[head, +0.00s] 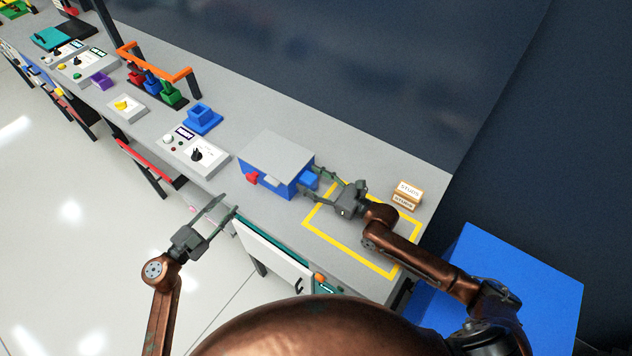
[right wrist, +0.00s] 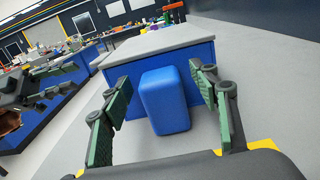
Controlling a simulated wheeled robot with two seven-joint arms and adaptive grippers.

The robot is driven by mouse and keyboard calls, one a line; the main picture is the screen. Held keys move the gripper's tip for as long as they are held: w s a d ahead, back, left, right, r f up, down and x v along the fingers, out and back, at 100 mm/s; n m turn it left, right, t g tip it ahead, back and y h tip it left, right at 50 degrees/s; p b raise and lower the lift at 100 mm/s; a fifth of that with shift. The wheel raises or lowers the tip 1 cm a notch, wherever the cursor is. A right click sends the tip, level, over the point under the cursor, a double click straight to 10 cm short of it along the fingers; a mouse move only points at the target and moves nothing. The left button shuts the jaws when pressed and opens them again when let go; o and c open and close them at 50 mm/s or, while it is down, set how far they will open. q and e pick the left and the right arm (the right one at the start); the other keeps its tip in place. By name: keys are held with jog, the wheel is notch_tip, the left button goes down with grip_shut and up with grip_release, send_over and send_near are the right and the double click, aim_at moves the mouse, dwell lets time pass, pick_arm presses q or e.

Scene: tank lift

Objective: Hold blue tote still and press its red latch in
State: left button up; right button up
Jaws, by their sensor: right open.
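The blue tote (head: 268,181) with a grey lid (head: 279,152) stands on the grey bench. Its red latch (head: 252,178) sticks out from the front face in the head view. A blue block-like handle (head: 310,180) juts from the tote's right side. My right gripper (head: 312,184) is open, with its fingers on either side of this handle. In the right wrist view the handle (right wrist: 165,100) stands between the green finger pads, with gaps on both sides. My left gripper (head: 229,203) is open and empty, off the bench's front edge, left of and nearer than the latch.
A yellow outline (head: 393,275) marks the bench under my right gripper. Small STUDS boxes (head: 408,194) lie beyond it. A control panel (head: 193,152) and blue holder (head: 202,118) stand left of the tote. A white panel (head: 272,254) hangs below the front edge.

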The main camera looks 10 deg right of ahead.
grip_shut()
pick_arm(q)
jog(key=c, duration=0.5)
jog(key=shift+s+a+m, duration=0.3)
jog(key=shift+m, duration=0.5)
jog(key=shift+c, duration=1.4)
jog(key=shift+s+a+f+m, duration=0.1)
jog(key=shift+s+a+m, duration=0.2)
jog(key=shift+m, duration=0.4)
grip_shut()
jog(key=m, duration=0.2)
jog(key=s+a+m, duration=0.1)
jog(key=m, duration=0.2)
jog(key=s+a+m, duration=0.1)
jog(key=m, duration=0.1)
jog(key=shift+s+a, duration=0.2)
